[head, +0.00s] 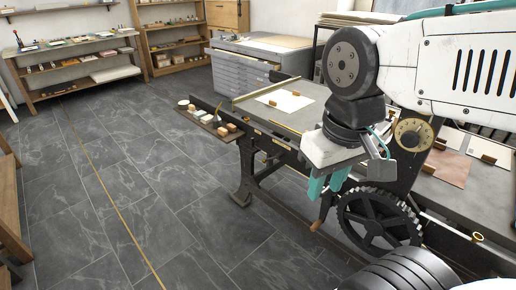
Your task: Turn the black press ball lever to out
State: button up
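The press (300,118) stands right of centre, with a long grey bed and a dark frame. A black toothed wheel (380,222) is on its near side, and a round brass-coloured dial (411,135) sits above it. I cannot make out a black ball lever for certain; my arm covers part of the press. My gripper (327,184) has teal fingers pointing down and hangs in front of the press, left of the toothed wheel. No object shows in it. From this angle I cannot tell how far apart its fingers are.
A side shelf (206,121) with small pots and blocks juts from the press's left end. A grey flat-file cabinet (247,68) stands behind. Wooden shelves (78,70) line the back wall. The tiled floor (130,180) at left is clear, crossed by a yellow line.

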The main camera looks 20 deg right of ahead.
aim_at(280, 155)
jog(key=z, duration=0.3)
jog(key=i, duration=1)
jog(key=z, duration=0.25)
